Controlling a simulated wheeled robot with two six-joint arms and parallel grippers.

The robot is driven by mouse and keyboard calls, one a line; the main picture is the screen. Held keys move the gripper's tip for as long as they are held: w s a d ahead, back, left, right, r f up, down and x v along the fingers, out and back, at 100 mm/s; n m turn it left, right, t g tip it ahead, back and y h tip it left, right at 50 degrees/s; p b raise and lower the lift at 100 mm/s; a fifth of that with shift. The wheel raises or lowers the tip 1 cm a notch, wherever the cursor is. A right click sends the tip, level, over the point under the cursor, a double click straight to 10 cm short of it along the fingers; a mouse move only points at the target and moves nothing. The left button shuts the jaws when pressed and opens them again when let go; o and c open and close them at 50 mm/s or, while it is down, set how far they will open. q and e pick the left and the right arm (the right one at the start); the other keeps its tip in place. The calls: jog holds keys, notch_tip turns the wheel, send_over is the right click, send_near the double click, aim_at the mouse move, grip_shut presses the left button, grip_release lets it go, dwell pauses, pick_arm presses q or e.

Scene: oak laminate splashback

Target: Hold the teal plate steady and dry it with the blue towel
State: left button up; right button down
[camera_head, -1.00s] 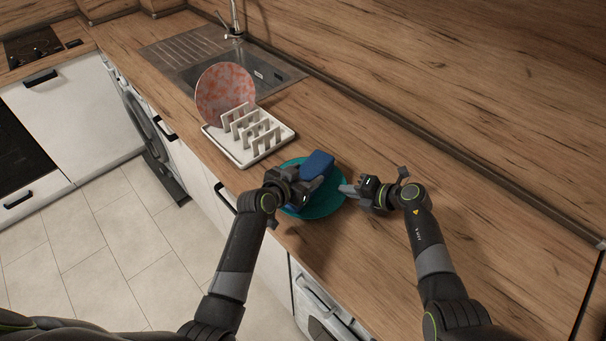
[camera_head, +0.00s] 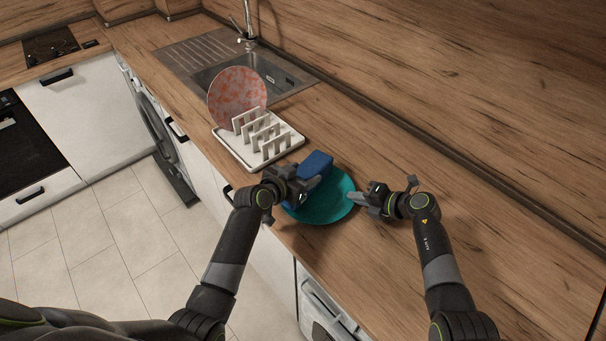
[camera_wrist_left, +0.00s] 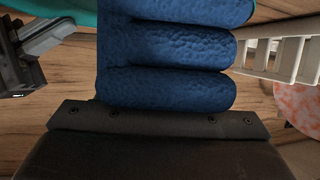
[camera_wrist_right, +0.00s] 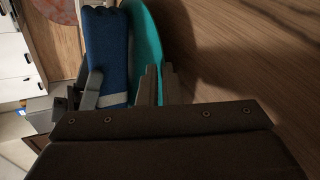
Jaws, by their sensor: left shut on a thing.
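The teal plate (camera_head: 338,202) lies on the counter in front of the dish rack, its left part hidden by my left gripper and the towel. My left gripper (camera_head: 308,187) is shut on the folded blue towel (camera_head: 317,165), which is over the plate's left and far part. The towel fills the middle of the left wrist view (camera_wrist_left: 175,55). My right gripper (camera_head: 356,198) is at the plate's right rim. In the right wrist view its two fingers (camera_wrist_right: 160,85) stand close together at the plate's edge (camera_wrist_right: 147,40); whether they clamp it is unclear.
A white dish rack (camera_head: 232,150) stands just beyond the plate, with a reddish patterned plate (camera_head: 237,95) upright in it. The sink (camera_head: 245,75) is behind. The counter to the right (camera_head: 480,230) is clear; its front edge runs close to the plate.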

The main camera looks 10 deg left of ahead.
pick_arm(q)
jog(key=shift+s+d+r, duration=0.15)
jog(key=shift+d+r, duration=0.1)
jog(key=shift+r, duration=1)
jog(key=shift+s+d+r, duration=0.1)
jog(key=shift+d+r, duration=0.2)
jog(key=shift+r, duration=0.95)
jog(key=shift+s+d+r, duration=0.15)
jog(key=shift+d+r, duration=0.1)
jog(key=shift+r, duration=1)
pick_arm(e)
jog(key=shift+f, duration=0.1)
jog(key=c, duration=1.5)
grip_release()
jog(key=shift+c, duration=0.2)
pick_arm(q)
jog(key=shift+a, duration=0.1)
pick_arm(e)
jog(key=shift+s, duration=0.1)
jog(key=shift+d, duration=0.15)
